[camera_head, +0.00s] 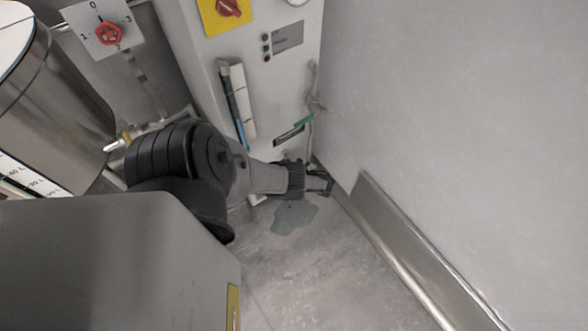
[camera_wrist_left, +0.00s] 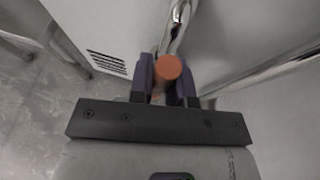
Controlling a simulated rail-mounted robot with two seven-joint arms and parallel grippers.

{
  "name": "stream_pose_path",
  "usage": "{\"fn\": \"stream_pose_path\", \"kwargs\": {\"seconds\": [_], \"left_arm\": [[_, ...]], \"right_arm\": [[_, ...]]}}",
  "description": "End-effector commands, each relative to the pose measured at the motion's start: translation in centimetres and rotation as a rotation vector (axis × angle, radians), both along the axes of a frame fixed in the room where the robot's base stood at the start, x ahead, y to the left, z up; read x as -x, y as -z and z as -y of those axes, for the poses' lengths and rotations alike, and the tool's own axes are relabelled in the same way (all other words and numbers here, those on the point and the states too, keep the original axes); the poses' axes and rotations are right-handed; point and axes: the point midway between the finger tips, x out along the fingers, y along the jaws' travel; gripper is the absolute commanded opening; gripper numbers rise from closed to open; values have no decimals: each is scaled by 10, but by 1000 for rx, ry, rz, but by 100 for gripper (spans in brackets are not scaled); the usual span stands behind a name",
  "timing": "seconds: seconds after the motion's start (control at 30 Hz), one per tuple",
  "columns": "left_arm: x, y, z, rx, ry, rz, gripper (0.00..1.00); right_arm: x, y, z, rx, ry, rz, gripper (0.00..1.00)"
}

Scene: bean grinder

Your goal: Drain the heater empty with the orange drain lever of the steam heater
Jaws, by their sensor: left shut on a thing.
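The steam heater appears to be the white cabinet (camera_head: 288,92) on the wall side in the head view; part of a white cabinet with a vent grille (camera_wrist_left: 107,62) shows in the left wrist view. The orange drain lever (camera_wrist_left: 167,68) shows its round end between the fingers of my left gripper (camera_wrist_left: 167,82), which is shut on it. A shiny metal pipe rises just behind it. In the head view my left gripper (camera_head: 322,183) is low at the cabinet's foot, close to the wall, and hides the lever. My right gripper is in neither view.
A grey, wet-looking patch (camera_head: 295,216) lies on the floor below my left gripper. A metal skirting rail (camera_head: 405,255) runs along the wall at right. A steel vessel (camera_head: 62,105) stands at left. A red knob (camera_head: 109,34) sits on a dial plate.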

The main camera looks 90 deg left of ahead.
Motion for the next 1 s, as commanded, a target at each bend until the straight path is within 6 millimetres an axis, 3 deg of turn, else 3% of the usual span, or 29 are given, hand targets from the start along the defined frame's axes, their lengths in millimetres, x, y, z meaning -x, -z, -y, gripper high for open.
{"fn": "stream_pose_path", "kwargs": {"seconds": [0.3, 0.67, 1.0], "left_arm": [[0, 0, 0, 1, 1, -1, 43], [-6, -5, 6, 2, 1, 1, 43], [-45, -30, 50, 3, 0, 1, 43]], "right_arm": [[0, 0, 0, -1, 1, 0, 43], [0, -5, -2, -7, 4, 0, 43], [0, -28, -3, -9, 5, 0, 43]]}}
